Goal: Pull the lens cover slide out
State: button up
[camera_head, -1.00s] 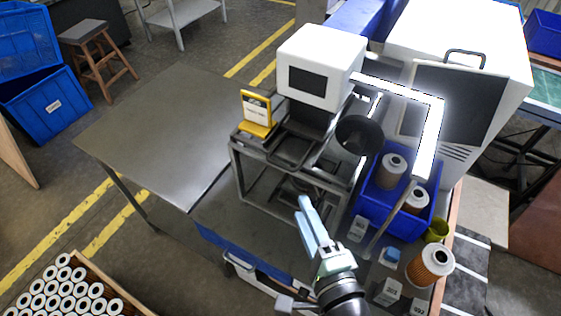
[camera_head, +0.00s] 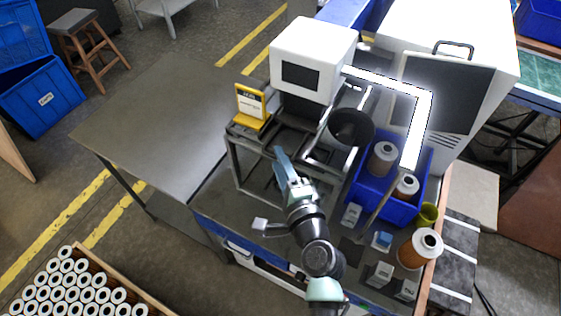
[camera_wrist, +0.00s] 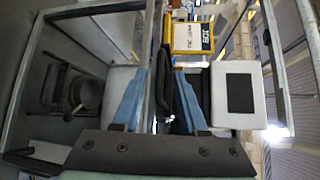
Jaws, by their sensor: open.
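The white camera housing with a dark panel (camera_head: 312,62) stands on a metal frame over the bench; it also shows in the wrist view (camera_wrist: 240,75). I cannot pick out the lens cover slide for certain. A dark upright bar (camera_wrist: 165,70) lies between my fingertips in the wrist view and may be part of it. My gripper (camera_head: 280,155) is at the front of the frame, below the housing. In the wrist view my gripper (camera_wrist: 160,82) has its two blue fingers apart. Whether either finger touches the bar is unclear. The arm hides part of the frame.
A yellow sign holder (camera_head: 250,108) stands left of the housing. A black cone (camera_head: 351,127) and a glowing light bar (camera_head: 417,130) are to the right. A blue bin (camera_head: 400,211) holds filters. An orange filter (camera_head: 420,250) stands near the bench edge. The left table (camera_head: 160,120) is clear.

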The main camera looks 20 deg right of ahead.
grip_shut()
dwell(1.3)
